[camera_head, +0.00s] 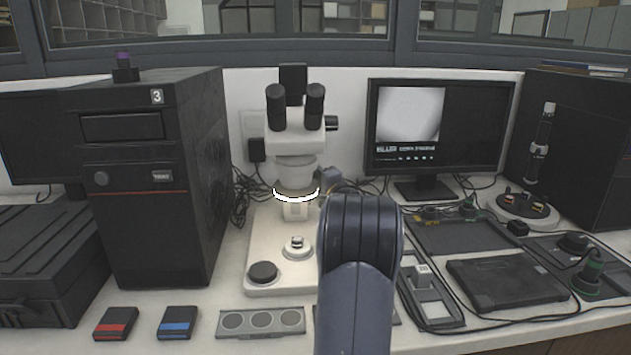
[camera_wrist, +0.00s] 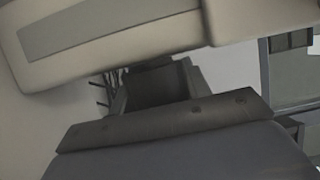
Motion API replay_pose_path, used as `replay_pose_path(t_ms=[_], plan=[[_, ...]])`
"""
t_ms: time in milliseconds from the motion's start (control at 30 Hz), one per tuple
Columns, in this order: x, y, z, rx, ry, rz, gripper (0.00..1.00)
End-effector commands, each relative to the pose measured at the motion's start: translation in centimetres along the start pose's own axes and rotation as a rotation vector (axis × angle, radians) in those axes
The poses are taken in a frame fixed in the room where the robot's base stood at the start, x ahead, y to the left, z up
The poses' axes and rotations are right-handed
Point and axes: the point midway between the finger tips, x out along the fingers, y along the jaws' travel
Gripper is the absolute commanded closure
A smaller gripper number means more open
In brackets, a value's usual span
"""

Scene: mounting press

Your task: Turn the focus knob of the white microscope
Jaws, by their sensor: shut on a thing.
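The white microscope (camera_head: 296,145) stands on its pale base (camera_head: 262,240) in the middle of the bench, with black eyepieces on top and a lit ring under its head. A black side knob (camera_head: 331,122) shows at the right of the head. My arm covers the microscope's lower right side. In the wrist view, my gripper (camera_wrist: 152,86) is dark and close below a large pale body of the microscope (camera_wrist: 110,45). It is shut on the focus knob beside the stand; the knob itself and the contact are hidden.
A black computer tower (camera_head: 150,180) stands left of the microscope, and a monitor (camera_head: 437,125) stands behind right. Red (camera_head: 116,323) and blue (camera_head: 178,322) boxes and a grey tray (camera_head: 260,322) lie in front. Trays and a black case (camera_head: 508,283) crowd the right side.

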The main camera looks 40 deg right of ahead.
Motion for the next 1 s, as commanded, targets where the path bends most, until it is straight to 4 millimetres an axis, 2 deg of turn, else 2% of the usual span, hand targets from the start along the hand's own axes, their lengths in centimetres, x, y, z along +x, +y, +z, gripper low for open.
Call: replay_pose_path(t_ms=[233,967,1000], plan=[[0.04,0.62,-0.07,-0.020,0.002,-0.043,0.77],[-0.07,-0.20,-0.06,-0.051,0.005,-0.118,0.77],[-0.07,-0.20,-0.06,-0.051,0.005,-0.118,0.51]])
